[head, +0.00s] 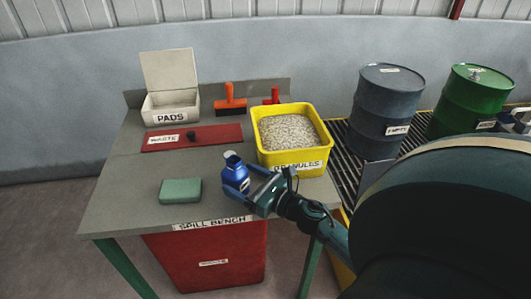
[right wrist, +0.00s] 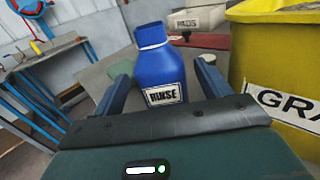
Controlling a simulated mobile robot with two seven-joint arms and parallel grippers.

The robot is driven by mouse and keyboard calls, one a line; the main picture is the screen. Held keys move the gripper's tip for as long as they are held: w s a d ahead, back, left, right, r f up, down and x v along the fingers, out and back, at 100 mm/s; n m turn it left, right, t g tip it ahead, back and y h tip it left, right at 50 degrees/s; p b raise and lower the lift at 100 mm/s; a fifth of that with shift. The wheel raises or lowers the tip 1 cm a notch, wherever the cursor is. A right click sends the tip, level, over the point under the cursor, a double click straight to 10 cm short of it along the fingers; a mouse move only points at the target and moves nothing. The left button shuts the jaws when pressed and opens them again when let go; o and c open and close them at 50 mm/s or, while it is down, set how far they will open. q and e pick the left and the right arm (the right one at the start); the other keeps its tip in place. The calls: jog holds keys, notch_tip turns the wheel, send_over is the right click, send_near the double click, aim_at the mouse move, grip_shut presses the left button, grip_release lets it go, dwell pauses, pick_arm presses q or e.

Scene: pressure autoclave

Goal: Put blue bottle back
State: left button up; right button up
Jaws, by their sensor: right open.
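The blue bottle (head: 235,174), labelled RINSE, stands upright near the front right of the spill bench (head: 140,205). Its neck is open at the top and paler than its body in the head view. My right gripper (head: 249,187) is at the bottle, coming from the right. In the right wrist view the bottle (right wrist: 160,66) is between the two blue fingers of the right gripper (right wrist: 165,82). The fingers are spread, with a gap visible on the bottle's right side; contact on the left is unclear. My left gripper is not in view.
The yellow granules tub (head: 325,140) stands close behind and right of the bottle. A green sponge-like block (head: 180,191) lies to its left. Behind are a red waste lid (head: 215,134), a pads box (head: 170,108) and brushes (head: 231,106). Drums (head: 383,110) stand right.

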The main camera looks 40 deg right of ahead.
jog(key=b+v, duration=0.1)
jog(key=v, duration=0.7)
jog(key=shift+f+b, duration=0.1)
jog(key=shift+b, duration=0.25)
jog(key=shift+s+d, duration=0.15)
jog(key=shift+s, duration=0.35)
